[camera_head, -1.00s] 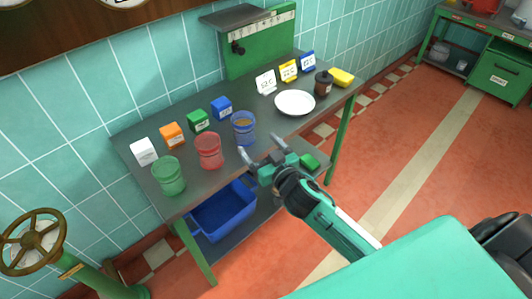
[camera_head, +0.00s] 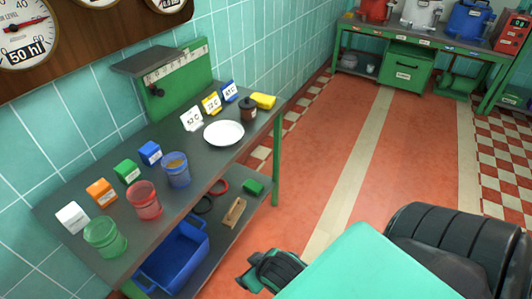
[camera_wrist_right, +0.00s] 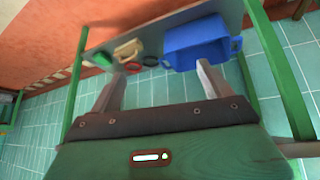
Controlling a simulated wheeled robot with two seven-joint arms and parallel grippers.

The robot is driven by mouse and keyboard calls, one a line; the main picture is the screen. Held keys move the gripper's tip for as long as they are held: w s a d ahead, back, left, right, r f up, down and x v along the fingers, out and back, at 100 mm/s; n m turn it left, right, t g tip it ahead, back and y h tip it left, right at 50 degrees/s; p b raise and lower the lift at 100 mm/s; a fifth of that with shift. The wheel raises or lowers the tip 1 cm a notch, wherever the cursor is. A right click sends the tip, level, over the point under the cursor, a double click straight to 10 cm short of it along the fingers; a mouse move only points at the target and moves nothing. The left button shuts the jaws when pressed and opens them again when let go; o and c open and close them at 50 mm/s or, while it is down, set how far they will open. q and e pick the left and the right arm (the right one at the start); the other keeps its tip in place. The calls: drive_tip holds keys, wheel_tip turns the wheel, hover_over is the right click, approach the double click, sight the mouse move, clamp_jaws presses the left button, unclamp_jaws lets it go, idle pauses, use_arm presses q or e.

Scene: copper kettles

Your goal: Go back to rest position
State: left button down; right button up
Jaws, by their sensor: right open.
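My right gripper (camera_wrist_right: 160,68) is open in the right wrist view, with its two fingers spread and nothing between them. Beyond the fingers are the table's lower shelf and a blue bin (camera_wrist_right: 198,42). In the head view, part of my right arm (camera_head: 270,272) shows at the bottom, in front of the table and clear of its top; its fingers cannot be made out there. My left gripper is in neither view.
The table (camera_head: 160,228) holds a green jar (camera_head: 104,238), a red jar (camera_head: 145,201), a blue jar (camera_head: 176,170), several small boxes and a white plate (camera_head: 223,133). The blue bin (camera_head: 175,255) stands below. Open floor (camera_head: 330,140) lies right of the table.

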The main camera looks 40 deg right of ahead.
drive_tip(key=s+a+f+n+g+y, duration=0.1)
drive_tip(key=s+g, duration=0.2)
drive_tip(key=s, duration=0.4)
drive_tip(key=shift+a+f, duration=0.3)
drive_tip(key=shift+f, duration=0.1)
drive_tip(key=shift+w, duration=0.15)
